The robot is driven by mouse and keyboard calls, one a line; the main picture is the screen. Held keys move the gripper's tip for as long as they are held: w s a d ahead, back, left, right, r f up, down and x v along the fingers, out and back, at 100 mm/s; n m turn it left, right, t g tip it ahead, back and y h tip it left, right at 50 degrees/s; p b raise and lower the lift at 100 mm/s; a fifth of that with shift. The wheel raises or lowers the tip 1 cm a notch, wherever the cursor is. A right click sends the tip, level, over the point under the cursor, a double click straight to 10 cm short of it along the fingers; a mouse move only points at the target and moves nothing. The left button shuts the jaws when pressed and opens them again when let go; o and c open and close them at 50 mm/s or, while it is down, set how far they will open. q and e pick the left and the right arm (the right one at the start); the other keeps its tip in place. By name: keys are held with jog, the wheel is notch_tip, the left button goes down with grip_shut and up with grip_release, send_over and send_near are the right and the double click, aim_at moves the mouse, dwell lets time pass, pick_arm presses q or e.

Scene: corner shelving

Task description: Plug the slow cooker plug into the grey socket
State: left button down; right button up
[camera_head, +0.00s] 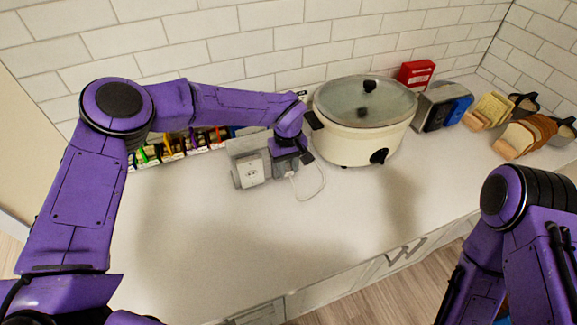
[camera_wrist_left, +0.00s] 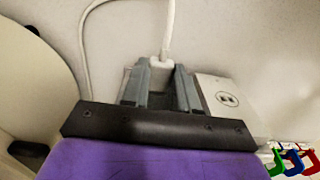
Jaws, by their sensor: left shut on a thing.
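The cream slow cooker (camera_head: 358,140) with a glass lid stands on the counter by the tiled wall. Its white cord (camera_head: 318,188) loops on the counter beside my left gripper (camera_head: 288,162). In the left wrist view the two grey fingers (camera_wrist_left: 160,88) are shut on the white plug (camera_wrist_left: 160,72), with the cord rising from it. A grey socket block (camera_head: 236,150) with a white outlet face (camera_head: 250,172) stands just left of the gripper. The outlet face (camera_wrist_left: 226,98) also shows in the wrist view, beside the fingers. The fingers hide the plug's front, so I cannot tell whether it is in a socket.
Several small colourful items (camera_head: 175,146) line the wall behind my left arm. A red box (camera_head: 416,74), a toaster (camera_head: 438,105) and bread in racks (camera_head: 525,135) stand at the right. The front counter (camera_head: 240,240) is clear. My right arm is at lower right.

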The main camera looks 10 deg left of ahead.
aim_at(287, 168)
pick_arm(q)
jog(key=shift+w+r, duration=0.1)
jog(key=c, duration=0.8)
grip_release()
jog(key=shift+a, duration=0.15)
jog(key=shift+r, duration=0.15)
notch_tip(287, 168, up, 10)
jog(key=b, duration=0.3)
jog(key=shift+w, duration=0.1)
